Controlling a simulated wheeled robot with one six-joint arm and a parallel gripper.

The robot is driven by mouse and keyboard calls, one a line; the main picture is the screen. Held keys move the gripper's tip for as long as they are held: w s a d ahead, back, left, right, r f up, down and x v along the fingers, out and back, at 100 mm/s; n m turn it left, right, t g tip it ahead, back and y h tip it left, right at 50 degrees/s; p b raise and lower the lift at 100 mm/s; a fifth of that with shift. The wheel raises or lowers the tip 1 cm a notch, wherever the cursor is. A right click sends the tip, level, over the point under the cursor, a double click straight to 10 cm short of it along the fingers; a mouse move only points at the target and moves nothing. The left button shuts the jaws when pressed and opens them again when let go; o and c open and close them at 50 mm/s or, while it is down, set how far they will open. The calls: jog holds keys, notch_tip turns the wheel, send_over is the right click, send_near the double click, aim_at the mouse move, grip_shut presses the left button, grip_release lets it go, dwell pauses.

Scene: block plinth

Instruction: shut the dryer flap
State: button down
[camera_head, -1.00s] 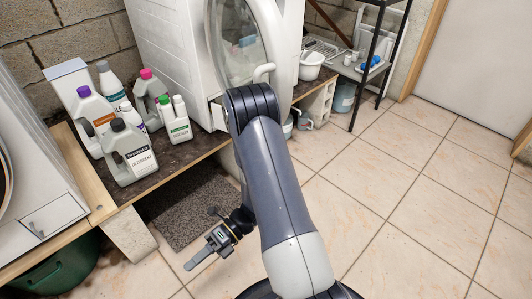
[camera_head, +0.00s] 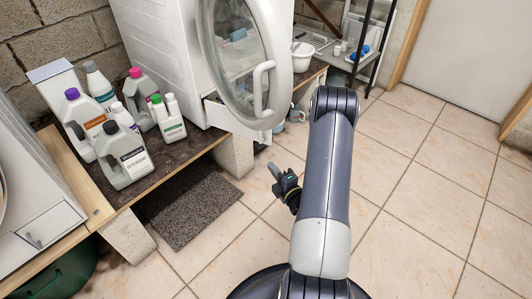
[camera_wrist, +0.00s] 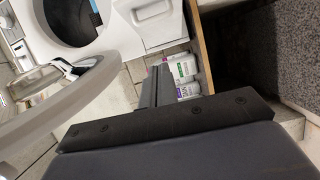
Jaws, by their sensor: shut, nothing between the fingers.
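The white dryer (camera_head: 160,50) stands on the dark worktop. Its round glass-centred door (camera_head: 243,60), with a white rim and handle, stands open toward me. In the wrist view the door rim (camera_wrist: 60,105) is at left, with the drum opening (camera_wrist: 75,15) beyond. A small white lower panel (camera_head: 237,119) juts out from the dryer's base; it also shows in the wrist view (camera_wrist: 152,20). My gripper (camera_head: 274,171) is shut and empty, in front of and below the door, apart from it. Its fingers (camera_wrist: 156,86) point toward the dryer front in the wrist view.
Several detergent bottles (camera_head: 122,155) stand on the worktop left of the dryer. A grey mat (camera_head: 196,211) lies on the floor below. A white tub (camera_head: 302,56) and a black-framed rack (camera_head: 373,45) are behind at right. The tiled floor (camera_head: 420,180) is clear at right.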

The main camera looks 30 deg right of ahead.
jog(key=w+d+b, duration=0.2)
jog(key=w+b, duration=0.1)
jog(key=w, duration=0.9)
jog(key=shift+w+d, duration=0.15)
jog(key=shift+w, duration=0.1)
jog(key=shift+d+f, duration=0.1)
